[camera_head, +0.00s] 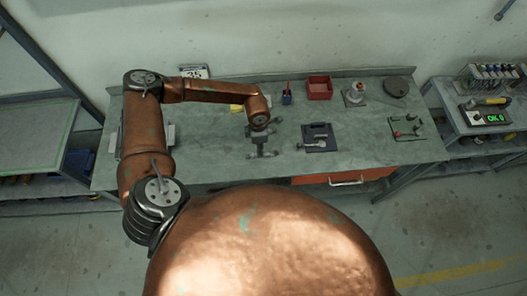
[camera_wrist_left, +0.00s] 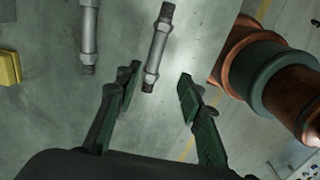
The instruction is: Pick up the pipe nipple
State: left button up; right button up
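Two grey metal pipe nipples with dark threaded ends lie side by side in the left wrist view, the nearer-to-centre pipe nipple (camera_wrist_left: 156,50) and another pipe nipple (camera_wrist_left: 88,35) to its left. My left gripper (camera_wrist_left: 158,73) is open, its fingers apart. The lower threaded end of the central pipe nipple shows between the fingertips, with no clear contact. In the head view my left gripper (camera_head: 262,147) is over the front middle of the workbench; the nipples there are small and partly hidden by it. My right gripper is not in view.
The workbench (camera_head: 200,150) carries a dark blue tray (camera_head: 319,136), a red bin (camera_head: 319,88), a blue cup (camera_head: 287,98), a valve part (camera_head: 355,95), a dark disc (camera_head: 396,87) and a green plate (camera_head: 406,128). A yellow object (camera_wrist_left: 9,68) lies left of the nipples in the wrist view.

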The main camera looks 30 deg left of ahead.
aim_at(253, 155)
pick_arm(q)
jog(key=f, duration=0.2)
jog(key=shift+a+f+p, duration=0.3)
jog(key=shift+a+p, duration=0.1)
jog(key=shift+a+f, duration=0.1)
jog(key=shift+f, duration=0.3)
notch_tip(253, 155, down, 4)
jog(key=shift+w+a+r+p, duration=0.1)
jog(key=shift+r+p, duration=0.15)
jog(key=shift+p, duration=0.65)
jog(key=shift+f, duration=0.4)
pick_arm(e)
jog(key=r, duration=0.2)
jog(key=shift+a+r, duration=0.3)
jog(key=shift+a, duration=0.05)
pick_arm(q)
jog(key=shift+c, duration=0.2)
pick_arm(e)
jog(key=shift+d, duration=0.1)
pick_arm(q)
jog(key=c, duration=0.3)
grip_shut()
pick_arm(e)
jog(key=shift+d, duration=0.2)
